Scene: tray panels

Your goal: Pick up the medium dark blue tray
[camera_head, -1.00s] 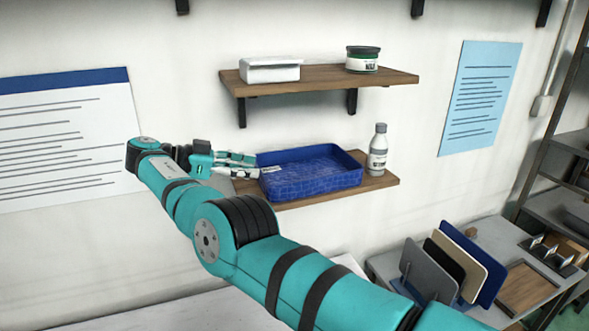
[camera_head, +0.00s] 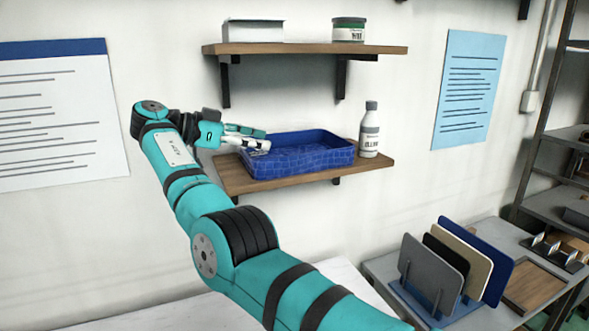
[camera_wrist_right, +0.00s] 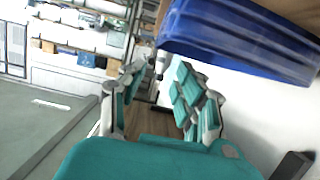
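A blue tray (camera_head: 300,160) with raised walls sits on the lower wooden shelf in the head view. Its blue wall (camera_wrist_right: 240,40) also crosses the upper right of the right wrist view. My right gripper (camera_head: 266,141) is at the tray's left end, its fingertips overlapping the left rim in the head view. In the right wrist view its two fingers (camera_wrist_right: 158,72) are apart with a gap between them, and the tray lies beyond the right finger. I cannot tell whether they touch. My left gripper is not in view.
A bottle (camera_head: 369,130) stands just right of the tray. The upper shelf (camera_head: 300,48) holds a white box (camera_head: 253,31) and a jar (camera_head: 348,30). A rack at lower right holds upright panels, including a dark blue one (camera_head: 490,262).

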